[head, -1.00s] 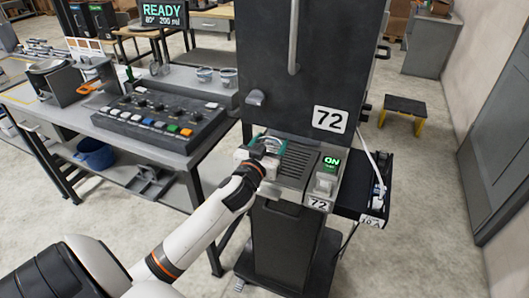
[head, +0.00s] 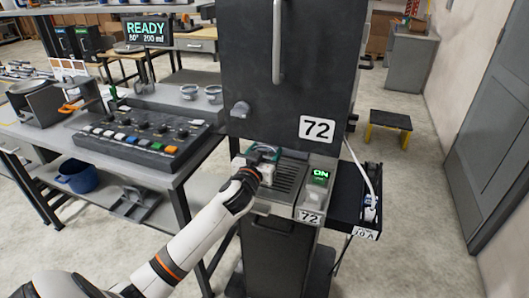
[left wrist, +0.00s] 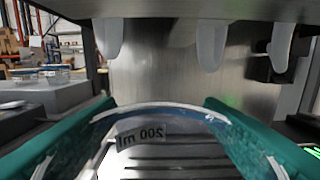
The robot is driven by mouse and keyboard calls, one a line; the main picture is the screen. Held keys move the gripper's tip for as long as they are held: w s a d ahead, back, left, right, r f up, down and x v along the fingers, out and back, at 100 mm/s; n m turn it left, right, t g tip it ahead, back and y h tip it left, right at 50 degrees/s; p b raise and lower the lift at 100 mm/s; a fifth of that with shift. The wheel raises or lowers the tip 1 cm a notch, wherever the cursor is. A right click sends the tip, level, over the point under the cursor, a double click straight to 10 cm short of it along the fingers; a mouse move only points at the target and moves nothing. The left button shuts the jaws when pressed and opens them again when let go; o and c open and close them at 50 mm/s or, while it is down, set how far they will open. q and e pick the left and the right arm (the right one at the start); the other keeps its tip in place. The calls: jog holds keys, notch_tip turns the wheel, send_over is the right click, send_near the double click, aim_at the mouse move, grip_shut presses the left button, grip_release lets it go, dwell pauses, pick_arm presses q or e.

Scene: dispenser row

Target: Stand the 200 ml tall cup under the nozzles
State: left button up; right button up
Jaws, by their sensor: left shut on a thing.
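My left gripper (head: 261,156) is at the left end of the slotted drip tray (head: 284,176) of machine 72. Its green fingers are shut on a clear cup (left wrist: 140,134) marked "200 ml". In the left wrist view the cup's rim curves between the fingers, below the pale nozzles. One nozzle (left wrist: 108,38) hangs at left, another (left wrist: 211,46) right of the middle and a third (left wrist: 281,42) farther right. The tray slots show through and behind the cup. The cup's base is hidden, so I cannot tell whether it touches the tray. My right gripper is out of view.
A green "ON" switch (head: 318,176) is right of the tray. A side shelf (head: 347,200) with a white cable juts out there. Two small cups (head: 200,92) stand on the left bench behind a button panel (head: 140,134). A display (head: 147,31) reads "READY 80° 200 ml".

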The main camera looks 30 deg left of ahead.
pick_arm(q)
jog(key=shift+f+b, duration=0.45)
jog(key=shift+f, duration=0.15)
jog(key=o, duration=1)
jog(key=b+v, duration=0.1)
jog(key=v, duration=1.1)
jog(key=shift+s, duration=0.1)
jog(key=shift+f, duration=0.1)
